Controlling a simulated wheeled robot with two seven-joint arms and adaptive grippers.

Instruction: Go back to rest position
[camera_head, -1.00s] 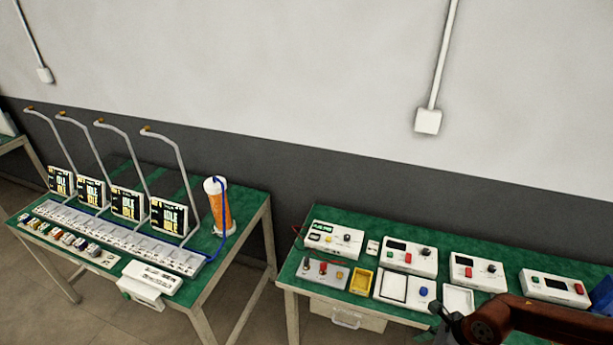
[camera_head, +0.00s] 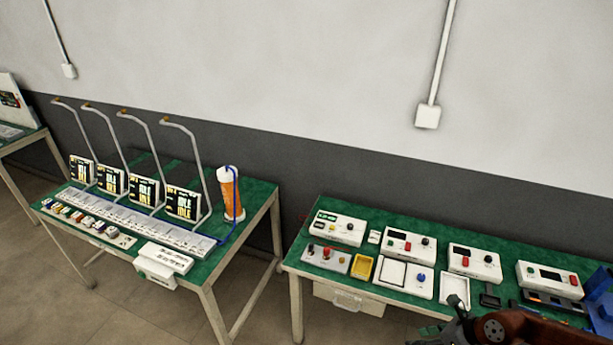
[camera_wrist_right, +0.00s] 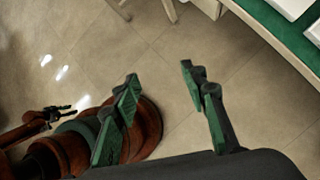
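My right gripper (camera_wrist_right: 160,75) is open in the right wrist view. Its two green-padded fingers stand apart with nothing between them, over bare floor. In the head view part of my right arm and gripper (camera_head: 452,334) shows at the bottom right edge, in front of the right-hand table. A small dark gripper on a red-brown arm, seemingly my left gripper (camera_wrist_right: 63,109), shows at the left of the right wrist view; its fingers are too small to judge. My left arm is not in the head view.
A green-topped table (camera_head: 262,199) holds several idle-screen units, bent tubes and an orange-and-white canister (camera_head: 230,195). The right table (camera_head: 440,237) carries white instrument boxes and a yellow tray (camera_head: 362,267). Its edge (camera_wrist_right: 275,40) lies near my right gripper. Floor between the tables is clear.

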